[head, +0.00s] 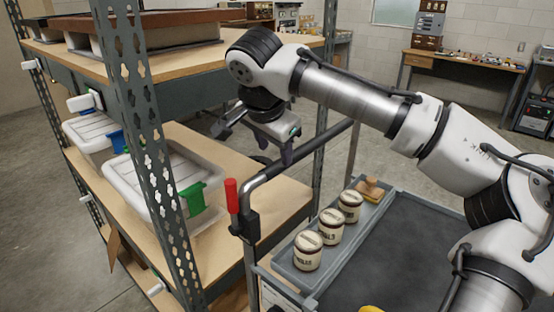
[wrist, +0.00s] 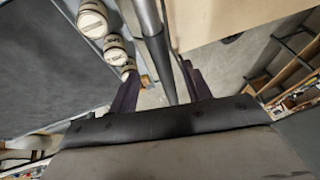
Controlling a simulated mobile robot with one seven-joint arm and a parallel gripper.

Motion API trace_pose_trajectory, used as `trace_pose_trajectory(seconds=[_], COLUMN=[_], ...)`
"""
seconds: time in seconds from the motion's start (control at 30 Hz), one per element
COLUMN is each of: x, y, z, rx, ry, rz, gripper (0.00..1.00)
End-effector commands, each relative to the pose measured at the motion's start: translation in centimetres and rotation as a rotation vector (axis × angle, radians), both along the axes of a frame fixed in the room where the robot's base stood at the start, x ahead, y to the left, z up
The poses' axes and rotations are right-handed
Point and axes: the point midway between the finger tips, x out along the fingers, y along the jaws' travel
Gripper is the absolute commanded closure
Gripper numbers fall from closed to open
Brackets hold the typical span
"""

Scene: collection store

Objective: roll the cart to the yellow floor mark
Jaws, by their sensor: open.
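The cart (head: 400,250) has a dark top and a grey tray along its left side, and stands at the lower right of the head view. Its dark handle bar (head: 310,150) runs along the shelf side, with a red grip (head: 232,196) at the near corner. My gripper (head: 285,155) is open over the bar. In the wrist view the bar (wrist: 157,45) passes between the two spread fingers (wrist: 158,85), which are not closed on it. I cannot make out a yellow floor mark in either view.
Three lidded jars (head: 330,226) and a wooden-handled block (head: 371,190) sit in the cart's tray. A yellow thing (head: 371,309) is cut off at the bottom edge. A metal shelf (head: 240,165) with plastic boxes stands close left. Bare floor (head: 400,150) lies beyond, before a workbench (head: 465,68).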

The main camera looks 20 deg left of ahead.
Motion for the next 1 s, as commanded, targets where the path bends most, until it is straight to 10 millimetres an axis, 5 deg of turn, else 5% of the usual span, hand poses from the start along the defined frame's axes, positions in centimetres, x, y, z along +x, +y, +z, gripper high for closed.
trace_pose_trajectory(seconds=[0.3, 0.7, 1.0], x=[2.0, 2.3, 2.3], y=[0.2, 0.3, 0.3], z=[-4.3, -5.0, -5.0], rx=[0.0, 0.0, 0.0], ry=[0.001, 0.0, 0.0], rz=[0.001, 0.001, 0.001], gripper=[0.51, 0.51, 0.91])
